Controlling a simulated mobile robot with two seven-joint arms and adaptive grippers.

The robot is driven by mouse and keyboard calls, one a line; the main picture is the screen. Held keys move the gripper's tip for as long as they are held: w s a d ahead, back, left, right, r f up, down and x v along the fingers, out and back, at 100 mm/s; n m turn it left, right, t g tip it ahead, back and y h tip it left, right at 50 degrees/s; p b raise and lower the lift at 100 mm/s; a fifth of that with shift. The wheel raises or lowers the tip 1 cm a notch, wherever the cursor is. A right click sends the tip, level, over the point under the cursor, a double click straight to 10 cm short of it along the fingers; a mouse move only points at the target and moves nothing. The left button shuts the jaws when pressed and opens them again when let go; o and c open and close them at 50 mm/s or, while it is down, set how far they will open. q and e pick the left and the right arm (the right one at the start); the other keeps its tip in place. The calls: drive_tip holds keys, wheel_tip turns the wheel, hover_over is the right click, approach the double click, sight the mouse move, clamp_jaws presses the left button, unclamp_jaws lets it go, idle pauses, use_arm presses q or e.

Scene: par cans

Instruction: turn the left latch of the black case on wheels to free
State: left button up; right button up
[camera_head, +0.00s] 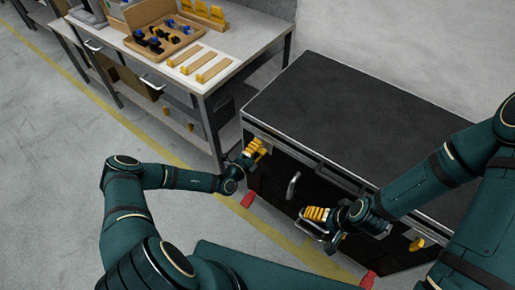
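The black case (345,115) stands at the right against the wall, its lid closed and its front towards me. My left gripper (258,147), with yellow fingers, is at the upper left of the case front. It covers the spot there, so the left latch is hidden and its position cannot be told. A yellow piece, which looks like the right latch (417,244), shows on the front at the right. My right gripper (314,213) is in front of the case's lower middle, by a metal handle. Whether either gripper is open or shut is too small to tell.
Another metal handle (293,185) hangs on the case front between my grippers. Red pieces (247,200) show low by the case's corners. A workbench (225,72) with a wooden tray (190,38) stands at the upper left, close to the case. The floor at the left is clear.

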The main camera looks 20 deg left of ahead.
use_arm(q)
drive_tip(key=v, duration=1.2)
idle(0.4)
